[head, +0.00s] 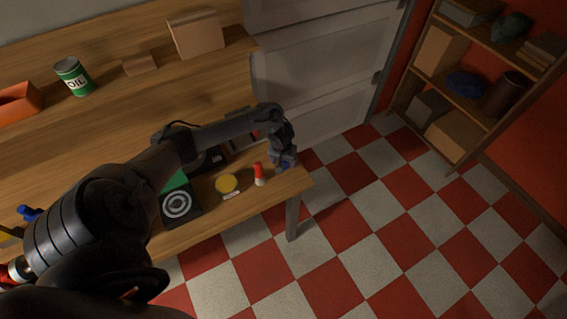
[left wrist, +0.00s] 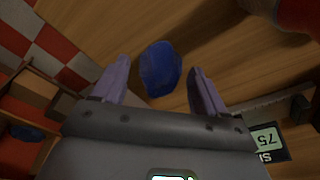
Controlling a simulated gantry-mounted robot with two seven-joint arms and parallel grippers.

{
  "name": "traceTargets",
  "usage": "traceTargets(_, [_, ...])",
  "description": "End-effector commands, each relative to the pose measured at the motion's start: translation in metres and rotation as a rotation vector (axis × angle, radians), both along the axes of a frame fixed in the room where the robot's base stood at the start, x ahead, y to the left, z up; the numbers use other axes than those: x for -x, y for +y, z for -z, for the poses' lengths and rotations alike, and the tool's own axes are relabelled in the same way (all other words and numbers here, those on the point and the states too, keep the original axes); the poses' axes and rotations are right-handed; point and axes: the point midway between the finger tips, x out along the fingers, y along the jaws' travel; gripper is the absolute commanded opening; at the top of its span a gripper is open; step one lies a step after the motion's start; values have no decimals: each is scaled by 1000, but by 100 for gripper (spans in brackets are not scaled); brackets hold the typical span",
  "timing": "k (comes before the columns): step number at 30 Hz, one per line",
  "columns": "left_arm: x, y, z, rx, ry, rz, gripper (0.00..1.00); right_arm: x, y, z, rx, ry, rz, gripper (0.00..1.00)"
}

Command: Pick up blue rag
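A crumpled blue rag (left wrist: 160,68) lies on the wooden workbench in the left wrist view, near the bench edge. It sits between and just beyond the two fingertips of my left gripper (head: 286,162), with a gap on either side. The left gripper is open and empty, reaching down at the bench's right end in the head view. There the gripper mostly hides the rag. A second blue cloth-like thing (head: 465,84) lies on the shelf at the right. My right gripper is not in view.
On the workbench (head: 215,85), a red-and-white bottle (head: 260,174), a yellow round thing (head: 227,184) and a black box with a ring mark (head: 178,204) stand near my left gripper. An oil can (head: 73,76) stands farther back. The checkered floor is clear.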

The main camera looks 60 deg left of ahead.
Motion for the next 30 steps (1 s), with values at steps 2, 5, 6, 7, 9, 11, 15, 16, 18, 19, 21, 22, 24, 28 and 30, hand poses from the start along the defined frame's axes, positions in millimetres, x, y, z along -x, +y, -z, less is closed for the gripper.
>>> traceTargets(2, [0, 0, 0, 0, 0, 0, 60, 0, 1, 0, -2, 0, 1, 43])
traceTargets(5, [0, 0, 0, 0, 0, 0, 44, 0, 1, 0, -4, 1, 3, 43])
traceTargets(6, [0, 0, 0, 0, 0, 0, 38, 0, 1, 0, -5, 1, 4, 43])
traceTargets(7, [0, 0, 0, 0, 0, 0, 34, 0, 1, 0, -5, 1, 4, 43])
traceTargets(9, [0, 0, 0, 0, 0, 0, 33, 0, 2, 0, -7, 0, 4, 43])
traceTargets(11, [0, 0, 0, 0, 0, 0, 33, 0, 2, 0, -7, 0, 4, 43])
traceTargets(15, [0, 0, -2, 0, 0, 0, 33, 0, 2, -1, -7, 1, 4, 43])
traceTargets(16, [0, 0, -3, -1, -1, 0, 33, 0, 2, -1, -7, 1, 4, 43])
traceTargets(18, [-1, 0, -8, 0, -1, 1, 33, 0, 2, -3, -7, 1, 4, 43])
traceTargets(19, [-1, 0, -11, 0, -1, 1, 33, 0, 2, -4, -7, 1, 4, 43])
traceTargets(21, [-1, 0, -20, 0, -1, 1, 33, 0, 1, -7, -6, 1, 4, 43])
traceTargets(22, [-1, 0, -25, -1, -2, 0, 33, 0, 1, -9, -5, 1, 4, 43])
traceTargets(24, [-1, 0, -38, 1, -3, 1, 33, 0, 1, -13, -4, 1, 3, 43])
traceTargets(28, [-7, -21, -55, 5, -3, 5, 33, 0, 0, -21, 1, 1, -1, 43])
traceTargets(30, [-11, -35, -64, 5, -3, 5, 33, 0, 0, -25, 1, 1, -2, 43])
